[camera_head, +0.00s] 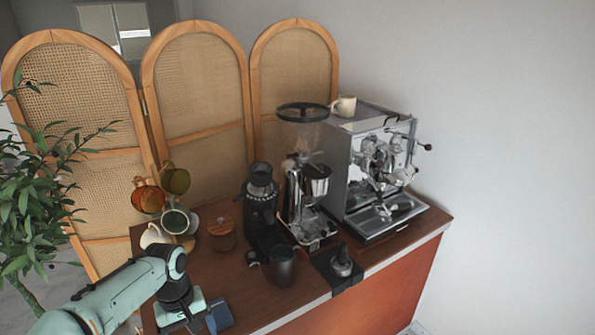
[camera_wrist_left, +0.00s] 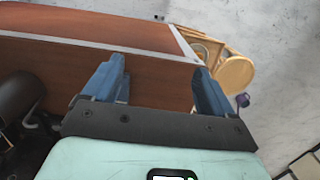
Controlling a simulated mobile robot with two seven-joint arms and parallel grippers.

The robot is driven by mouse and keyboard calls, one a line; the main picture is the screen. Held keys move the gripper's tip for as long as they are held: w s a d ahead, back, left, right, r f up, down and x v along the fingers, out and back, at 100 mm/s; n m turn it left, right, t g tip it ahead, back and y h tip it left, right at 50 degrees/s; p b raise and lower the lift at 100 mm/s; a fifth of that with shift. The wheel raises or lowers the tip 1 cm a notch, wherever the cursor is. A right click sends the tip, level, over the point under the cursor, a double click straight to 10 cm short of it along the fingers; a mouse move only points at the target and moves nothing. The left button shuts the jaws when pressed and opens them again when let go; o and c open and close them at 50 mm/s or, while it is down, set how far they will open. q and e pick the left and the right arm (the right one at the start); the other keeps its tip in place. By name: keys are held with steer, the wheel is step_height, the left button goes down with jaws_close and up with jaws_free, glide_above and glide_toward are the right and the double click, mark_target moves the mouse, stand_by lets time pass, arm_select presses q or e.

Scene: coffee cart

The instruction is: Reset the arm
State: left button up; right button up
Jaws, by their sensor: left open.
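My left arm comes in from the lower left in the head view, with its gripper (camera_head: 205,318) low at the cart's front left edge. In the left wrist view the two blue fingers of my left gripper (camera_wrist_left: 158,88) stand wide apart with nothing between them. My right gripper is in neither view.
The wooden cart top (camera_head: 215,275) holds an espresso machine (camera_head: 345,190), a grinder (camera_head: 300,200), a black smaller grinder (camera_head: 260,205), a dark pitcher (camera_head: 282,268), a tamper (camera_head: 342,262) and a cup tree (camera_head: 175,220). A plant (camera_head: 30,200) stands at left; a folding screen (camera_head: 200,90) is behind.

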arm_select(q)
steer(key=s+d+f+m+h, duration=0.1)
steer(key=d+f, duration=0.1)
steer(key=f, duration=0.7)
steer(key=d+f+m+h, duration=0.1)
steer(key=d+f, duration=0.2)
steer(key=f, duration=0.6)
steer(key=s+d+f, duration=0.3)
steer(key=s+f, duration=0.6)
steer(key=s, duration=0.1)
steer(key=s+d+f+h, duration=0.1)
steer(key=s+d+f, duration=0.2)
steer(key=s+f, duration=0.7)
steer(key=shift+f+t, duration=0.25)
steer(key=shift+t, duration=0.15)
